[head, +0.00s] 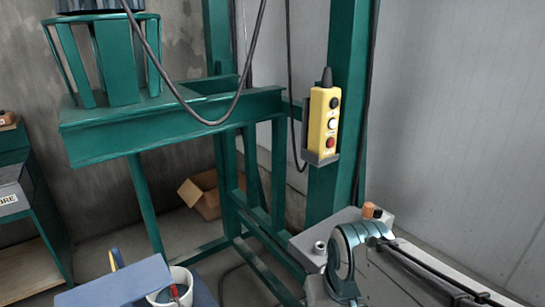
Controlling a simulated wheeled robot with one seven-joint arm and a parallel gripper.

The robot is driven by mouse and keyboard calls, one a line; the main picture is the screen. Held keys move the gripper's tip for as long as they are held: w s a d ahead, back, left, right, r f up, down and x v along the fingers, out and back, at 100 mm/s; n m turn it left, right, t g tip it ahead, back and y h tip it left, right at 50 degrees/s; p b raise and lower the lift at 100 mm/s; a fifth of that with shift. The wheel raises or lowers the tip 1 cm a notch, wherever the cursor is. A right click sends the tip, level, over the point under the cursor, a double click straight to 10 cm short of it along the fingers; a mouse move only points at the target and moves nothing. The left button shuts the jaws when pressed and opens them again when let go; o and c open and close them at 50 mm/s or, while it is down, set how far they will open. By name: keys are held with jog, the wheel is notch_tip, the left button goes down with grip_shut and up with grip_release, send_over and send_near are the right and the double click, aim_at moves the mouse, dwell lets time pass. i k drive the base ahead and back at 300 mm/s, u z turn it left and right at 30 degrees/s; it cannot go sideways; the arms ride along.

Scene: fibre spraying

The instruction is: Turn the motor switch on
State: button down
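A yellow control box (323,122) hangs upright in a dark holder on a green post, right of the picture's middle. Its front carries a black button (334,103), a white button (333,124) and a red button (331,142). The small labels beside them are too small to read. I cannot tell from the picture which control is the motor switch, or whether it is on. My gripper does not show in the head view, and nothing touches the yellow box.
A green steel frame (170,124) fills the left and middle. A dark cable loops in front of it. At the lower right stands a teal, ring-shaped machine part (343,262). A white bucket (190,279) and a blue block (118,285) are at the lower left. A cardboard box (203,197) lies behind.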

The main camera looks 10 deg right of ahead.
aim_at(377, 213)
jog(key=z, duration=2)
jog(key=i, duration=1)
jog(key=u, duration=1.8)
